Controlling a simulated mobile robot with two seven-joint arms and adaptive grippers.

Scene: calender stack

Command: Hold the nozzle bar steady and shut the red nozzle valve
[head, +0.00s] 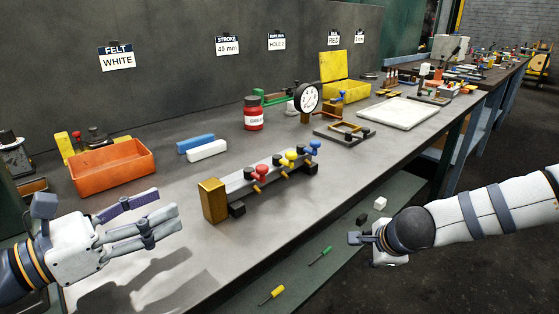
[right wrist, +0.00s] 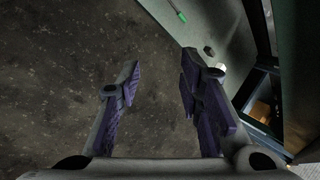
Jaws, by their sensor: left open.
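The nozzle bar (head: 238,189) is a grey bar with a brass block at its left end, lying on the bench. The red nozzle valve (head: 260,173) is the leftmost of its valves, with a yellow valve (head: 290,157) and a blue valve (head: 313,148) further along. My left gripper (head: 166,209) is open and empty, left of the brass block and apart from it. My right gripper (head: 360,240) is in front of the bench edge, right of the bar and away from it. The right wrist view shows its fingers (right wrist: 160,72) spread with nothing between them.
An orange bin (head: 112,170), blue and white blocks (head: 207,151), a red jar (head: 253,114) and a dial gauge (head: 309,98) stand behind the bar. A lower shelf below the front edge holds a green-handled tool (head: 324,252) and a yellow-handled one (head: 272,294).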

